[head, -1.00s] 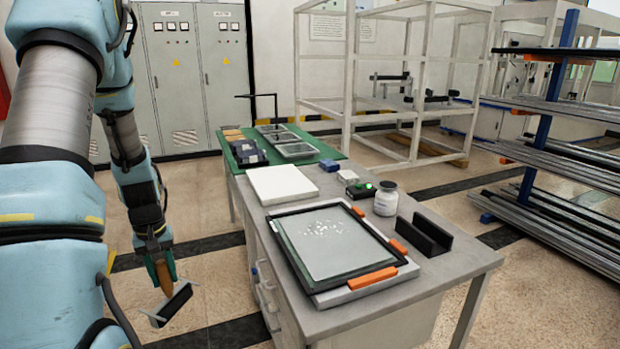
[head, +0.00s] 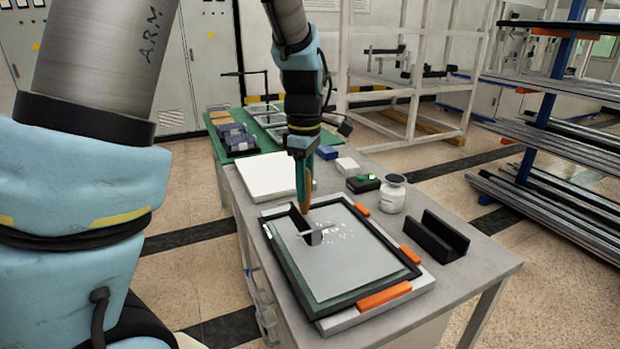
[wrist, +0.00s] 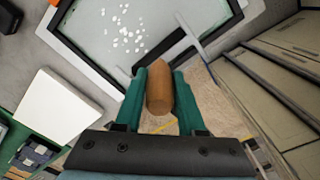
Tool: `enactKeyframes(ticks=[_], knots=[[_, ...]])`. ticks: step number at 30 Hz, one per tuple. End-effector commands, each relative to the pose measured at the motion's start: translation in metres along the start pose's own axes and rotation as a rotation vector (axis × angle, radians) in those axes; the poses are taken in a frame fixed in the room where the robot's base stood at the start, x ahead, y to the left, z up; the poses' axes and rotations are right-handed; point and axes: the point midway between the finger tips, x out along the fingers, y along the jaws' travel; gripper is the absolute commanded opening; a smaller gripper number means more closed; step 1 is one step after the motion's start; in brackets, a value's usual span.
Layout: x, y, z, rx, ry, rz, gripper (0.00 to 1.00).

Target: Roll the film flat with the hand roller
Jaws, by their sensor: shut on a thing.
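My gripper (head: 304,190) is shut on the brown handle of the hand roller (head: 300,217), which has a dark roller bar and a light metal bracket. In the wrist view the teal fingers (wrist: 158,95) are closed around the handle, and the roller (wrist: 178,45) lies beyond them. The grey film (head: 350,270) lies on a green sheet inside a black frame (head: 290,285). White specks, perhaps bubbles, are scattered on the film's far middle part. The roller is over the film's far left part; I cannot tell if it touches.
The frame sits on a light tray with orange handles (head: 384,296). An empty black cradle (head: 440,237), a white jar (head: 392,194) and a small black box with a green light (head: 363,183) stand to the right. A white slab (head: 272,178) lies behind the tray.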

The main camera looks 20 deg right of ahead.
Motion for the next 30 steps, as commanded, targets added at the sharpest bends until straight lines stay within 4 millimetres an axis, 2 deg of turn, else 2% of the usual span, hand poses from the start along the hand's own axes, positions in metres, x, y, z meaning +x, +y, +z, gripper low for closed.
enactKeyframes(ticks=[5,19,30], knots=[[0.004,0.000,0.003,-0.012,0.000,0.001,0.00],[0.047,-0.001,0.002,-0.010,0.000,0.000,0.00],[0.050,-0.001,0.002,-0.010,0.000,0.001,0.00]])
